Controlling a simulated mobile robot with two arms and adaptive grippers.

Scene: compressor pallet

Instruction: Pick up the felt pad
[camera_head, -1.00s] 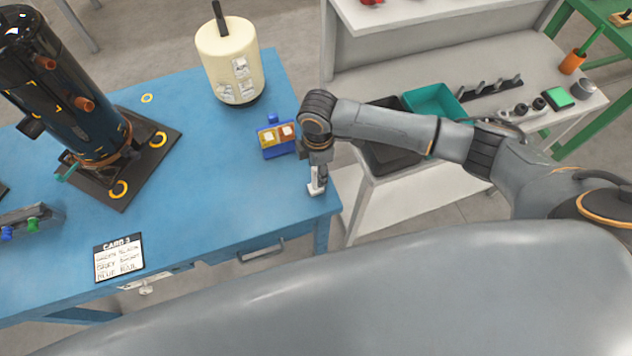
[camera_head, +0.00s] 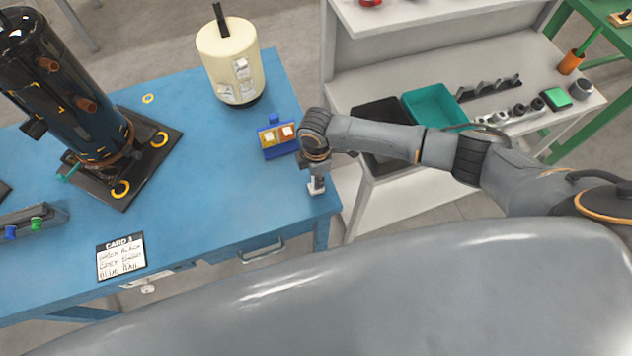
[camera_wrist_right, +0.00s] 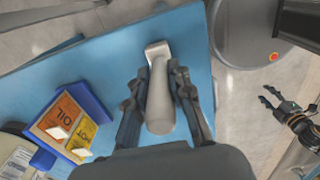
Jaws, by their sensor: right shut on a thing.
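My right gripper (camera_head: 316,182) points down over the blue table's front right corner. In the right wrist view its fingers (camera_wrist_right: 161,82) are shut on a grey, round-handled piece (camera_wrist_right: 160,108) with a flat, pale end. I cannot tell whether this piece is the felt pad, or whether it touches the table. A blue holder (camera_head: 279,138) stands just behind the gripper, with two compartments marked OIL and HOT (camera_wrist_right: 70,124). A small white square lies on each. My left gripper (camera_wrist_right: 270,95) shows only in the right wrist view, apart from the table, with its fingers spread.
A cream cylinder (camera_head: 228,62) and a dark compressor tank (camera_head: 70,85) stand on the blue table (camera_head: 200,190). A card (camera_head: 121,258) lies near the front edge. A white bench with a teal bin (camera_head: 436,105) is at the right. The table's middle is clear.

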